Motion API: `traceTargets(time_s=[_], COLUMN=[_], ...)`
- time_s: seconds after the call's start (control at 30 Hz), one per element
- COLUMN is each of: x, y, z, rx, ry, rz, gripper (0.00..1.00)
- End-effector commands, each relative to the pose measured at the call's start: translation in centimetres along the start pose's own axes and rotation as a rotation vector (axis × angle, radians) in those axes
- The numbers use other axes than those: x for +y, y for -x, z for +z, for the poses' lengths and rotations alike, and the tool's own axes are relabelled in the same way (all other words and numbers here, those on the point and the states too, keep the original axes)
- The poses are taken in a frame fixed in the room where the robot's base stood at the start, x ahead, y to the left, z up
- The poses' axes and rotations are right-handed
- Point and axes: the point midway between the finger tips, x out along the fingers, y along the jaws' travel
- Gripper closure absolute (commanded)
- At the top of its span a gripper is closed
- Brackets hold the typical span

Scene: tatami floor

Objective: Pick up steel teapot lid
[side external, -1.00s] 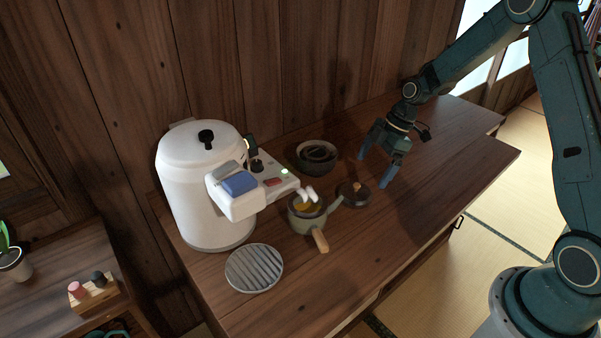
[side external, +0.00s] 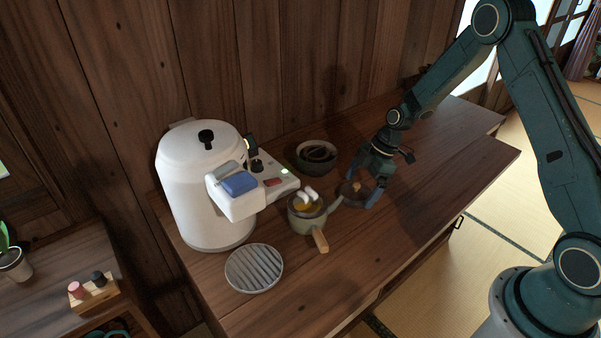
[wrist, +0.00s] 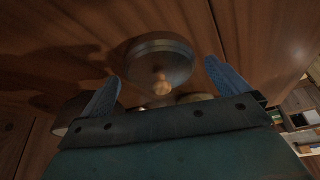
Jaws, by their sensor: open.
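The steel teapot lid (side external: 352,196) is a dark round disc with a small light knob, lying on the wooden counter to the right of the teapot (side external: 306,214). In the wrist view the lid (wrist: 158,58) lies between the two blue fingers, with its knob towards the gripper's palm. My gripper (side external: 361,190) is open and down over the lid, with its fingers apart on either side. Part of the lid is hidden behind a finger in the side view. I cannot tell whether the fingers touch it. The teapot has a wooden handle and yellowish contents.
A dark bowl (side external: 317,165) with dark contents sits near the wall. A round slatted trivet (side external: 254,268) lies at the front left. The right end of the counter (side external: 455,150) is clear.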

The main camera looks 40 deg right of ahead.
Motion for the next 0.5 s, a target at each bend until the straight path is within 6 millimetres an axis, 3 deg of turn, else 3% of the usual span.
traceTargets(time_s=[0.13,0.5], x=[0.01,0.02], y=[-0.96,-1.05], z=[0.00,0.00], rx=[-0.001,0.000], ry=[0.000,0.001], rz=[0.001,0.001], gripper=[0.00,0.00])
